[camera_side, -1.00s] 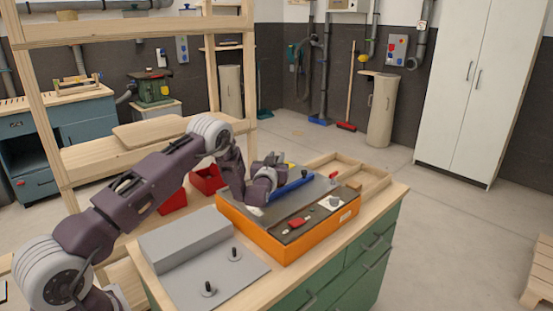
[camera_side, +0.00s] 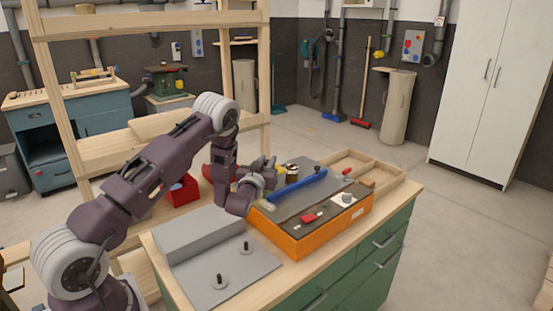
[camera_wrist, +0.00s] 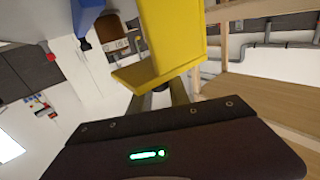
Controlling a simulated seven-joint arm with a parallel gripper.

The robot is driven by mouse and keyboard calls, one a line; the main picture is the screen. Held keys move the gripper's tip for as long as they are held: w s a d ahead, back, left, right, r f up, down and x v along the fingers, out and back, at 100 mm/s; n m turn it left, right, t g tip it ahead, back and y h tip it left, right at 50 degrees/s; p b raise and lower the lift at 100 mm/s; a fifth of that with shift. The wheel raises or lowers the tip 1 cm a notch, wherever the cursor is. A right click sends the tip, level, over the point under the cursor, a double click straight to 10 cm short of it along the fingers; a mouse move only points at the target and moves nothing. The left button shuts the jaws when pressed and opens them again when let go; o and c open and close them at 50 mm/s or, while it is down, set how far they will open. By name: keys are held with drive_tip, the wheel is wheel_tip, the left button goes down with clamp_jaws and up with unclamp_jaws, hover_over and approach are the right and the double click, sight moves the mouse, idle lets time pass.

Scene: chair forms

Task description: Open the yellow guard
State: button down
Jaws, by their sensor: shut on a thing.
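The yellow guard (camera_wrist: 172,38) fills the top middle of the wrist view as a bright yellow plate with a lip at its lower edge. My gripper (camera_wrist: 160,92) is shut on that lower part, with the fingers partly hidden behind it. In the side view my gripper (camera_side: 268,172) is at the back left of the orange-sided machine (camera_side: 320,228), above its dark top. There the guard is mostly hidden by my gripper.
A blue bar (camera_side: 300,184) lies across the machine top, with a brown and white round part (camera_side: 291,171) behind it. A red piece (camera_side: 309,218) and a knob (camera_side: 346,199) are on top. A grey block (camera_side: 205,232) stands left. A wooden tray (camera_side: 375,172) lies behind.

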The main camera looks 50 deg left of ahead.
drive_tip(key=c, duration=1.2)
unclamp_jaws()
drive_tip(key=shift+c, duration=0.2)
drive_tip(key=v, duration=0.7)
